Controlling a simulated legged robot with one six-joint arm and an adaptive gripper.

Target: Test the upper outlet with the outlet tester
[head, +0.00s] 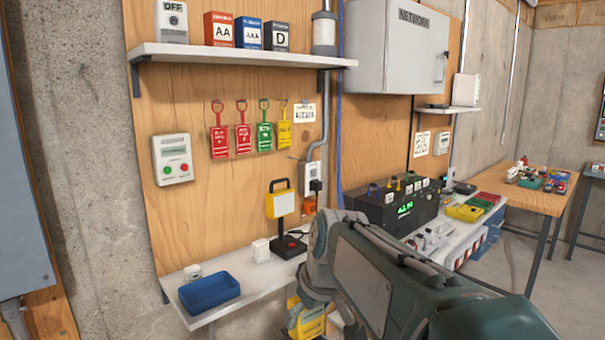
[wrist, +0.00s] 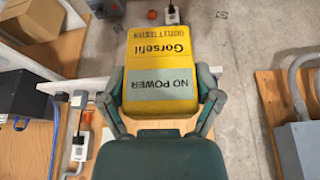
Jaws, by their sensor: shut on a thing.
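My gripper (wrist: 159,80) is shut on the yellow outlet tester (wrist: 158,50), one finger on each side. The tester's lettering is upside down in the wrist view, and its grey screen (wrist: 160,88) reads "NO POWER". In the head view the tester (head: 304,320) is low, below the white worktop, partly behind my arm. A white wall outlet (head: 313,180) with a black plug is above the worktop, apart from the tester. A white outlet-like fitting (wrist: 172,16) shows beyond the tester in the wrist view; whether the tester's far end touches it, I cannot tell.
A black power supply (head: 395,208) stands to the right. A blue cable (wrist: 54,135) and a shelf edge (wrist: 88,88) are left of my gripper.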

